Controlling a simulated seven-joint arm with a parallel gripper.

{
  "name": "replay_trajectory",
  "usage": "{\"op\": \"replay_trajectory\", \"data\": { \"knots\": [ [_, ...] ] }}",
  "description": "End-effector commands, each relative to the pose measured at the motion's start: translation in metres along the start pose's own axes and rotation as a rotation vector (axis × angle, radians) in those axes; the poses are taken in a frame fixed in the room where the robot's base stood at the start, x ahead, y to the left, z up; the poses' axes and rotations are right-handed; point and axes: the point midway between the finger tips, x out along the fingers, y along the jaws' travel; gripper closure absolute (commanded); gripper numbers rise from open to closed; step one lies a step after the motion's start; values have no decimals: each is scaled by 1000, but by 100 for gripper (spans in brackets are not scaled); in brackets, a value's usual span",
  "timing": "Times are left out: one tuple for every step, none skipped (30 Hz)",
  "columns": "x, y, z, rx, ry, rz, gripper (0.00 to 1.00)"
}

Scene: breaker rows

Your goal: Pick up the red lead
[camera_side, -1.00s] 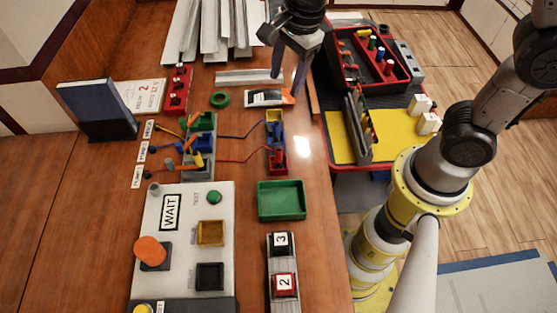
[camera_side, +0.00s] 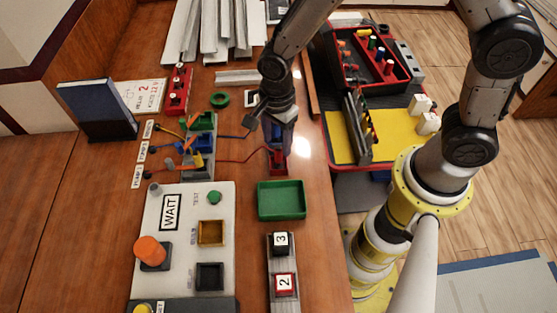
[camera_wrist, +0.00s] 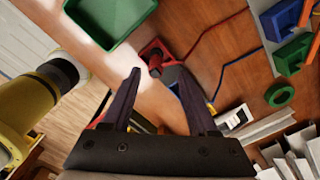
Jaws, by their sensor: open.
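The red lead (camera_side: 238,162) runs across the wooden table from the terminal block (camera_side: 200,147) to a red holder (camera_side: 278,166). In the wrist view the red lead (camera_wrist: 212,30) curves away from the red holder (camera_wrist: 166,47), where a dark red plug (camera_wrist: 154,66) stands. My gripper (camera_side: 277,145) is above the red holder and hides part of it and the blue holder behind. In the wrist view my gripper (camera_wrist: 159,82) is open and empty, with the plug seen between and just beyond its fingertips.
A green tray (camera_side: 282,201) lies in front of the red holder. A blue lead (camera_side: 228,136) runs close behind the red one. The control box (camera_side: 181,240) with WAIT is at front left. A red-rimmed cart (camera_side: 385,135) stands right of the table.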

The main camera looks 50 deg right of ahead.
Motion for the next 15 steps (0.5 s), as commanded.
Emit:
{"op": "replay_trajectory", "data": {
  "knots": [
    [5,2,0,-1,1,3,41],
    [9,3,0,-1,2,5,41],
    [15,4,0,-1,2,5,41],
    [19,5,1,-1,3,6,41],
    [24,6,1,-1,2,5,41],
    [30,8,1,-1,3,6,41],
    [34,8,1,0,2,5,41],
    [38,8,1,0,2,5,41],
    [42,7,1,0,2,5,41],
    [45,7,1,0,1,3,41],
    [47,7,1,0,1,3,41],
    [49,7,1,0,1,2,41],
    [50,6,2,0,1,1,41],
    [50,6,2,0,0,1,41],
    [50,6,2,0,0,0,41]
  ]
}}
